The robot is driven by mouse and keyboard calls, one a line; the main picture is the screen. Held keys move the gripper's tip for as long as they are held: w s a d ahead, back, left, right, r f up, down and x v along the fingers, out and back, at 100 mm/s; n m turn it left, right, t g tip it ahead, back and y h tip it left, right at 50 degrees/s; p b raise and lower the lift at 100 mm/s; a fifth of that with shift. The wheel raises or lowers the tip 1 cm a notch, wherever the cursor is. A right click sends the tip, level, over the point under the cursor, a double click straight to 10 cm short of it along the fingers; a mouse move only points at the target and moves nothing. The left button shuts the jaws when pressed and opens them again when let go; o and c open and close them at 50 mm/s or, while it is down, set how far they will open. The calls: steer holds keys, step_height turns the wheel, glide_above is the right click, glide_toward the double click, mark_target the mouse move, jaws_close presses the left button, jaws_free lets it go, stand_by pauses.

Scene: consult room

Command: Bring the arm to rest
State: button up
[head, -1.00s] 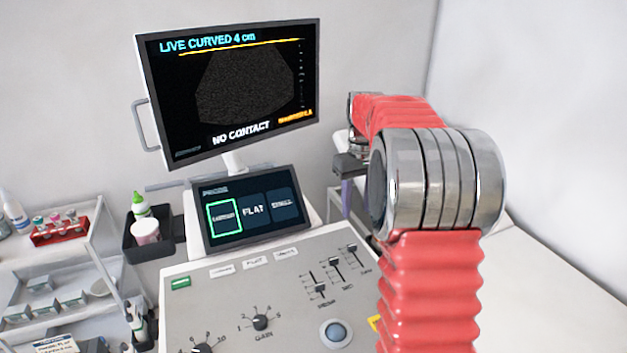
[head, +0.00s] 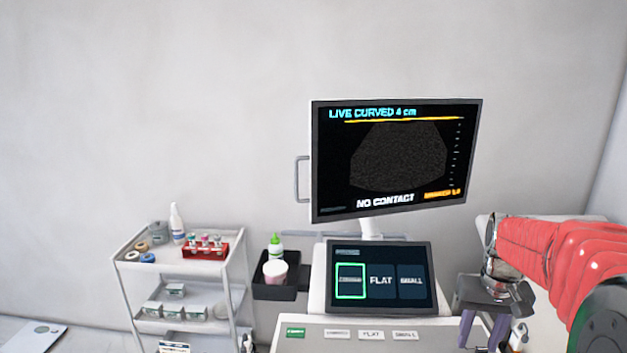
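My red-sleeved arm (head: 560,250) reaches in from the right edge in the head view, bent, with its far end beside the ultrasound machine. My gripper (head: 482,332) hangs below the metal wrist and points down. Its two purplish fingers stand apart, and I see nothing held between them. The fingertips are small and near other items, so any contact there is unclear.
The ultrasound monitor (head: 395,160) reads "NO CONTACT" and stands left of my arm. Below it are a touch panel (head: 380,278) and the console (head: 330,337). A white trolley (head: 130,256) with supplies and a black bin (head: 276,290) stand to the left.

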steer(key=s+a+r+n+t, duration=0.1)
steer(key=s+a+r+t, duration=0.1)
steer(key=s+a, duration=0.7)
steer(key=s+a+r+n+t, duration=0.1)
steer(key=s+a+r+t, duration=0.1)
steer(key=s+a, duration=0.7)
steer(key=shift+a+r+n+t, duration=0.15)
steer(key=shift+r+n+t, duration=0.15)
steer(key=shift+r+n, duration=0.15)
steer(key=shift+c, duration=1)
